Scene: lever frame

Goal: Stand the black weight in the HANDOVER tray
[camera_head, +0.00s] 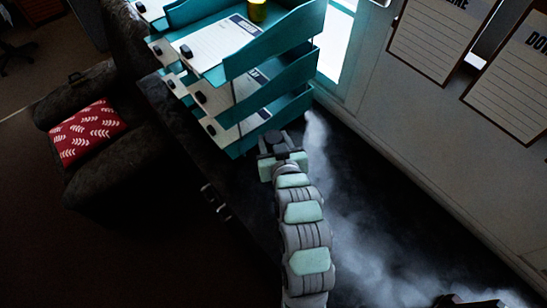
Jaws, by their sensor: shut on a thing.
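My gripper (276,147) is at the front right of a teal tiered tray stack (268,88), low beside its bottom level. It is shut on a dark round thing (275,137), which looks like the black weight. The fingers hide part of it, and I cannot tell whether it touches the dark surface. The tray levels hold white sheets (214,45) with small dark blocks on them. Their labels are too small to read, so I cannot tell which tray is HANDOVER.
Pale mist lies over the dark tabletop (400,210) right of my arm. Clipboards (440,38) hang on the wall at right. A dark couch with a red cushion (87,132) is at left.

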